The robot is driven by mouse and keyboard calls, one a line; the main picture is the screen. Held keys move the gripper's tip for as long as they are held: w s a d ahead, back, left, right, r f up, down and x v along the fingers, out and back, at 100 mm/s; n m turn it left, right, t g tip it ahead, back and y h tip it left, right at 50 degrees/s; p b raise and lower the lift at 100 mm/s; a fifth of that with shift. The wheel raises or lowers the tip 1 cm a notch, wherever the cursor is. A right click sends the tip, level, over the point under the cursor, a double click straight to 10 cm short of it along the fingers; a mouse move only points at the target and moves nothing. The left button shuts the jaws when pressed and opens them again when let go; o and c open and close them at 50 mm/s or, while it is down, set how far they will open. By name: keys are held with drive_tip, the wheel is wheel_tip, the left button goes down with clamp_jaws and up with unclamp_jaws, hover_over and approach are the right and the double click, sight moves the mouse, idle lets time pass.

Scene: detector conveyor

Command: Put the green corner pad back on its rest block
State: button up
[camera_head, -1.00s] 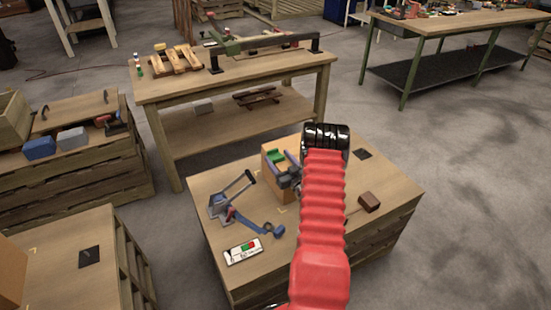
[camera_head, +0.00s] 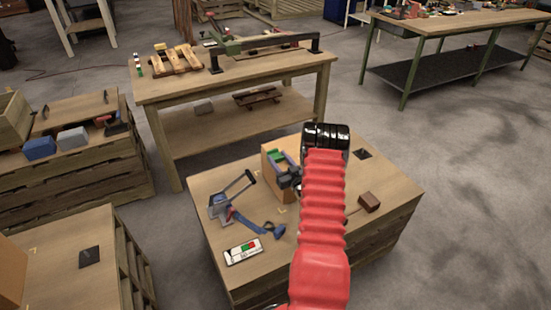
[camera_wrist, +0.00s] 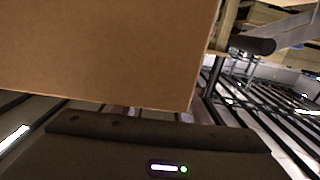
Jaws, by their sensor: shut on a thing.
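The green corner pad (camera_head: 277,155) shows as a small green patch at the top of a tan block-like piece (camera_head: 272,187) on the middle bench. My gripper (camera_head: 287,174) is beside this piece, shut, with the green pad at its tips. The red arm sleeve and dark wrist hide part of the right side. I cannot tell whether the pad touches the tan piece. In the wrist view a large plain brown face (camera_wrist: 110,55) fills the upper left, close in front of my gripper's dark body. The fingertips and the pad cannot be made out there.
On the same bench (camera_head: 225,275) are a blue-grey clamp-like tool (camera_head: 232,197), a blue strap-like part (camera_head: 258,227), a card with green and red patches (camera_head: 243,251) and a brown block (camera_head: 369,202). The bench's front right is mostly bare. A larger table (camera_head: 150,90) stands behind.

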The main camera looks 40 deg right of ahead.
drive_tip(key=shift+c, duration=0.5)
drive_tip(key=shift+r, duration=5)
